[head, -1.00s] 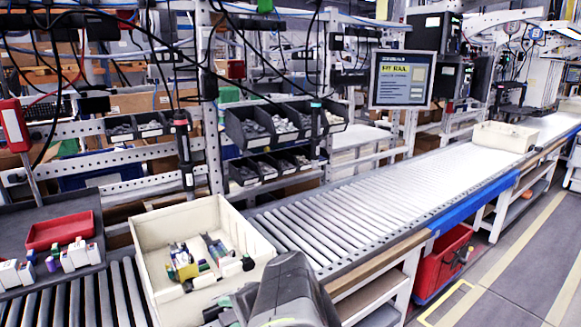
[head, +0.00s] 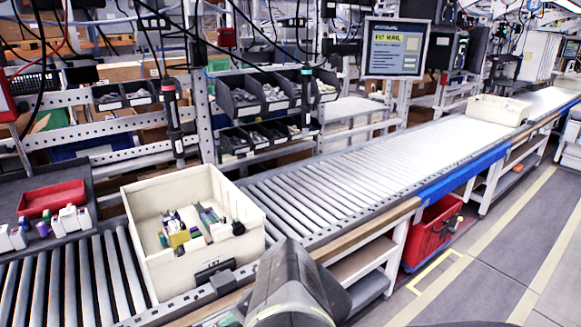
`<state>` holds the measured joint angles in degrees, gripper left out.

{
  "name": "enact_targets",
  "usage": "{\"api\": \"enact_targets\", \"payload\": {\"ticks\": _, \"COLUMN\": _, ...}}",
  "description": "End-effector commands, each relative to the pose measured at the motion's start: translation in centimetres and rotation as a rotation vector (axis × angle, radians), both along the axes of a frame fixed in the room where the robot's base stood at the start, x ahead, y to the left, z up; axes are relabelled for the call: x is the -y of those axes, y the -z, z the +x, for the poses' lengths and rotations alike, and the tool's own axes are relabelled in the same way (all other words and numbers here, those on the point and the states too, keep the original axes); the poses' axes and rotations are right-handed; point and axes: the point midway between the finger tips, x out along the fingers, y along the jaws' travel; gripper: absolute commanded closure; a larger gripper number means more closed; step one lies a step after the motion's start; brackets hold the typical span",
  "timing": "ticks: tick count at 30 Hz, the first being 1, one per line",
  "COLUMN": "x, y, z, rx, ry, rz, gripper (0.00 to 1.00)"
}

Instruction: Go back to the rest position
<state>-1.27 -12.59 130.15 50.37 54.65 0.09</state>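Part of my arm shows at the bottom centre of the head view, low in front of the conveyor's near edge. My gripper's fingertips cannot be made out. Two hanging screwdrivers are in view: one (head: 171,112) with a red band hangs at the left in front of the rack, and another (head: 306,92) with a teal top hangs in front of the grey bins. Both hang upright and apart from my arm.
A cream crate (head: 150,255) with several small parts stands on the roller conveyor (head: 345,170), close to my arm. A red tray (head: 52,198) lies at the left. Grey bins (head: 240,97) and a monitor (head: 395,48) are behind. Open floor (head: 480,250) is at the right.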

Motion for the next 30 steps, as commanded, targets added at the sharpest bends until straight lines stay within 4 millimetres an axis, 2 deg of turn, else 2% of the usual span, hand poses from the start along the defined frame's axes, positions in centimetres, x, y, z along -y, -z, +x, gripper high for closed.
{"api": "enact_targets", "payload": {"ticks": 1, "x": 0.1, "y": 1.2, "z": -0.3, "rx": 0.000, "ry": -0.011, "rz": -0.011, "gripper": 0.59}}
{"api": "enact_targets", "payload": {"ticks": 3, "x": 0.3, "y": 2.1, "z": -0.7, "rx": 0.001, "ry": -0.026, "rz": -0.027, "gripper": 0.59}}
{"api": "enact_targets", "payload": {"ticks": 12, "x": 1.0, "y": 4.9, "z": -2.1, "rx": 0.005, "ry": -0.081, "rz": -0.081, "gripper": 0.59}}
{"api": "enact_targets", "payload": {"ticks": 18, "x": 1.2, "y": 5.5, "z": -2.4, "rx": 0.006, "ry": -0.094, "rz": -0.095, "gripper": 0.59}}
{"api": "enact_targets", "payload": {"ticks": 30, "x": 1.1, "y": 5.3, "z": -2.4, "rx": 0.007, "ry": -0.093, "rz": -0.093, "gripper": 0.59}}
